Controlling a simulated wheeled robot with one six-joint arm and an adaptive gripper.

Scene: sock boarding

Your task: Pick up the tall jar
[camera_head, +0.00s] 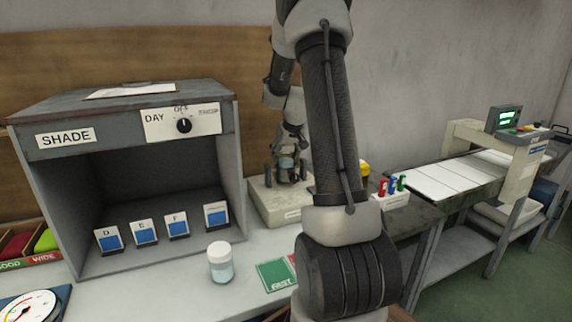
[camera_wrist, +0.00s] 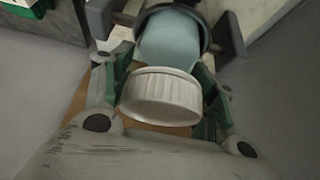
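A jar with a ribbed white lid (camera_wrist: 160,96) and a pale blue body (camera_wrist: 170,42) is between the fingers of my gripper (camera_wrist: 165,85) in the wrist view. The finger pads flank it closely on both sides; I cannot tell whether both press on it. Its lower end sits inside a dark ring-shaped part. In the head view my gripper (camera_head: 287,152) is low over a pale block (camera_head: 281,208), with a bit of blue jar below it. Another white-lidded jar with pale blue contents (camera_head: 221,263) stands upright on the table, away from my gripper. I cannot tell which jar is taller.
The shade booth (camera_head: 66,138) stands at the left with several blue cards inside. A green card (camera_head: 275,275) lies right of the standing jar. A rack with coloured clips (camera_head: 392,200) and a conveyor machine (camera_head: 461,186) are at the right. My arm hides part of the table.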

